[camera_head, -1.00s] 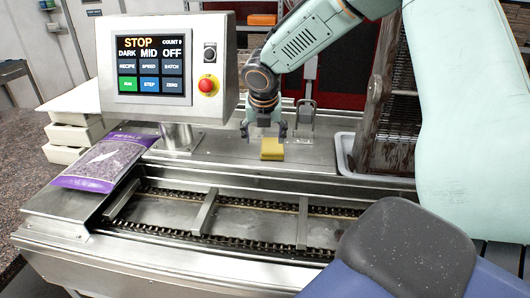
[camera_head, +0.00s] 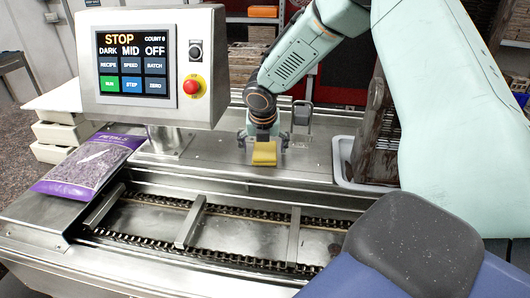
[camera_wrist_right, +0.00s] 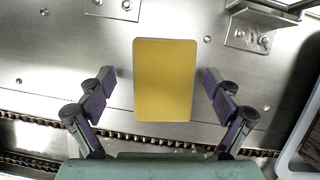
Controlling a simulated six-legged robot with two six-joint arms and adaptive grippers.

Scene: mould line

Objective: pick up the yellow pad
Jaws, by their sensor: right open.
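The yellow pad (camera_head: 264,154) lies on the metal deck behind the chain conveyor in the head view. It shows as a flat yellow rectangle between the fingers in the right wrist view (camera_wrist_right: 165,80). My right gripper (camera_head: 263,141) is open just above and behind the pad, pointing down. In the wrist view its two fingers (camera_wrist_right: 163,95) are apart, one on each side of the pad, with a gap on both sides. Whether the fingertips reach the deck cannot be told. My left gripper is not in view.
A control panel (camera_head: 150,65) stands left of my right arm. A purple bag (camera_head: 88,166) lies at the conveyor's left end. A metal bracket (camera_head: 302,117) stands right of the gripper, and a white tray (camera_head: 343,165) further right. The chain conveyor (camera_head: 230,226) runs in front.

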